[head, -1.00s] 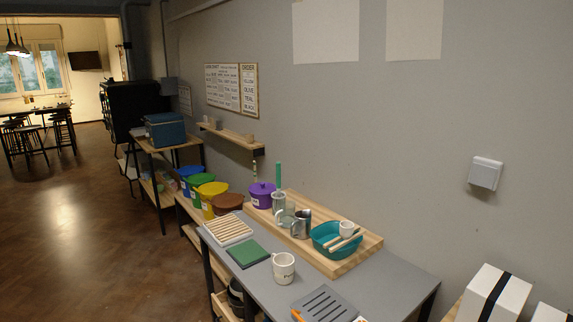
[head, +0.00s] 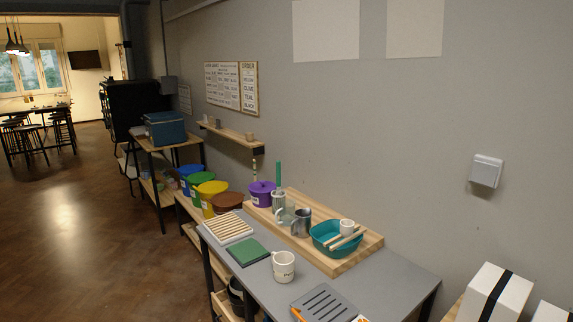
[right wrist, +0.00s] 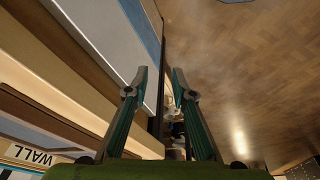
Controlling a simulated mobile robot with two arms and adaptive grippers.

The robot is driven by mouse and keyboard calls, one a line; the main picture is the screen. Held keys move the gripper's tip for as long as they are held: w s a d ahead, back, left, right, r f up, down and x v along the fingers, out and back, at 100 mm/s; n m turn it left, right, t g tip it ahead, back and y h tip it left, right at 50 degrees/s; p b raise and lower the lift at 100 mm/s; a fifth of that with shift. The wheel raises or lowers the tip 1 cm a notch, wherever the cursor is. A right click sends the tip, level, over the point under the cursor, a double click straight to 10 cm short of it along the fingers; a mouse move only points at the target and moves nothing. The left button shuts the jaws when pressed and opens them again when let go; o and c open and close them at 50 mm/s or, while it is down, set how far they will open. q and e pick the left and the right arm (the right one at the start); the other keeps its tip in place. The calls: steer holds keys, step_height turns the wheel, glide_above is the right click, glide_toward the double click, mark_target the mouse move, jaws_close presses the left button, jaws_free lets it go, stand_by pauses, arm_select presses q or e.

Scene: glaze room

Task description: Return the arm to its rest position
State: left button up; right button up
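My right gripper (right wrist: 159,82) shows in the right wrist view, its two dark green fingers pointing up the picture. The fingertips are apart and nothing is held between them. Behind the gap are a dark table leg, the wood floor and some small blurred items low down. Neither gripper nor arm shows in the head view. My left gripper is in no view.
The grey table (head: 255,284) holds a white mug (head: 283,266), a green mat (head: 249,252), a slatted rack (head: 229,227) and a wooden board (head: 350,263) with a teal basin (head: 325,241). White boxes (head: 490,293) stand at lower right. The floor (head: 95,240) at left is clear.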

step_height(320, 180, down, 13)
steer(key=s, duration=0.3)
steer(key=s+d+f+g+b, duration=0.2)
steer(key=s+d+f, duration=0.1)
steer(key=s+f, duration=1.4)
step_height(320, 180, down, 3)
steer(key=shift+s+d, duration=0.15)
steer(key=shift+s, duration=0.1)
